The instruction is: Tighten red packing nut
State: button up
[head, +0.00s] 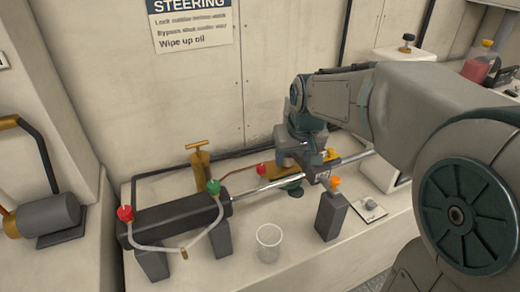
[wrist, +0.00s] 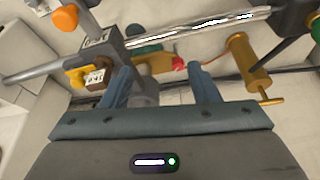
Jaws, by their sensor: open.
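A small red nut-like piece (head: 261,169) sits at the left end of a brass body behind the steel rod. It also shows in the wrist view (wrist: 179,63), beyond and between my fingertips, nearer the right one. A second red fitting (head: 125,213) is on the far left end of the black cylinder (head: 165,218). No label shows which is the packing nut. My gripper (head: 298,164) is above the rod area, just right of the nearer red piece. In the wrist view my gripper (wrist: 160,82) is open, with nothing seen between its fingers.
The steel rod (head: 270,188) runs across the bench, close to my fingers. A brass T-handled pump (head: 200,170) stands behind the cylinder.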

jog(key=n+b, duration=0.2)
send_near(261, 167)
notch_tip(261, 167, up, 4)
jog(key=s+d, duration=0.1)
jog(key=s, duration=0.1)
jog(key=shift+t+y, duration=0.3)
jog(key=shift+y, duration=0.1)
jog(key=x, duration=1.3)
jog(key=shift+w+d+f+b, duration=0.1)
jog(key=shift+f+b, duration=0.1)
jog(key=shift+b, duration=0.1)
jog(key=c, duration=1)
